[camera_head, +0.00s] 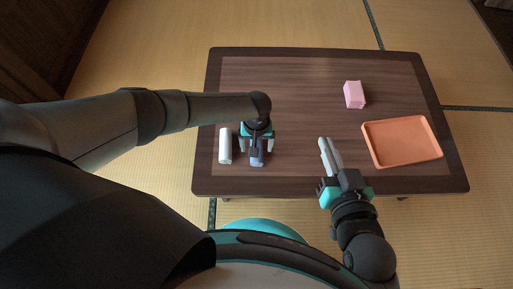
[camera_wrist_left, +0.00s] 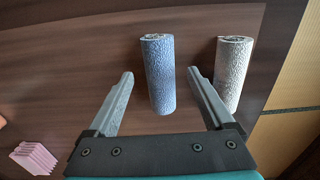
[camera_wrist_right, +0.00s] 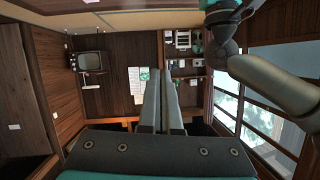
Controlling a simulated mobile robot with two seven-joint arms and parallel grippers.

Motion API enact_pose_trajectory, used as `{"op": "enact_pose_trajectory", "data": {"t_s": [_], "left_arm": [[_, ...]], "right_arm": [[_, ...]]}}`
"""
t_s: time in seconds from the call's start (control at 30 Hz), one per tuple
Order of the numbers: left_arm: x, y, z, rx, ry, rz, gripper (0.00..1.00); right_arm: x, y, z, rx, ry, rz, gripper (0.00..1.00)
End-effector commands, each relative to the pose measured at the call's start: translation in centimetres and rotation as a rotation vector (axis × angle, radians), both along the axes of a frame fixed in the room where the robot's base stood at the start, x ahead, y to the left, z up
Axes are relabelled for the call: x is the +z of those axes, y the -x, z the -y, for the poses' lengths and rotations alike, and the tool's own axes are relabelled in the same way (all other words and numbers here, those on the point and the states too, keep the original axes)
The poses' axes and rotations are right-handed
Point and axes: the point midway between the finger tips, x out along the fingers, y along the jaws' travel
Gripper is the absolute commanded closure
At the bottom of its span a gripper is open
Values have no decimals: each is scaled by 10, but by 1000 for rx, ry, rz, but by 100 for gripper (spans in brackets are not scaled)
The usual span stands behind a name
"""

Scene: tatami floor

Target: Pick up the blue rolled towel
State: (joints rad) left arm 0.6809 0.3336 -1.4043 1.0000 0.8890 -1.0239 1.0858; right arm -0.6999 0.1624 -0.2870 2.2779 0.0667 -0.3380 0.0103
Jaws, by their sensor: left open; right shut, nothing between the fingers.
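The blue rolled towel (camera_wrist_left: 159,75) lies on the dark wooden table, between and ahead of the open fingers of my left gripper (camera_wrist_left: 160,95) in the left wrist view. In the head view only a small part of the towel (camera_head: 256,160) shows, as my left gripper (camera_head: 256,150) is over it and hides the rest. I cannot tell whether the fingers touch it. My right gripper (camera_head: 324,145) is shut and empty over the table's front part; its closed fingers also show in the right wrist view (camera_wrist_right: 162,90).
A white rolled towel (camera_head: 225,146) lies close to the left of the blue one. A pink folded stack (camera_head: 354,95) and an orange tray (camera_head: 402,165) are on the right of the table (camera_head: 300,80). The table's middle back is clear.

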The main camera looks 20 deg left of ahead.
Motion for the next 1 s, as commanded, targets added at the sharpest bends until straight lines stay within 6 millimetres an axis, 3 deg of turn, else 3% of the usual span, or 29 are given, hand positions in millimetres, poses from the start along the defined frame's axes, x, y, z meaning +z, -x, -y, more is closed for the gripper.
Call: {"op": "enact_pose_trajectory", "data": {"t_s": [0.5, 0.87, 1.0], "left_arm": [[-19, -1, -1, 1, -1, 1, 14], [-20, -1, 0, 1, 0, 1, 14], [-20, 0, 0, 1, -1, 1, 28]], "right_arm": [[16, 10, -16, -7, -146, 221, 100], [20, 11, -16, -10, -161, 244, 100], [19, 11, -16, -10, -161, 243, 100]]}}
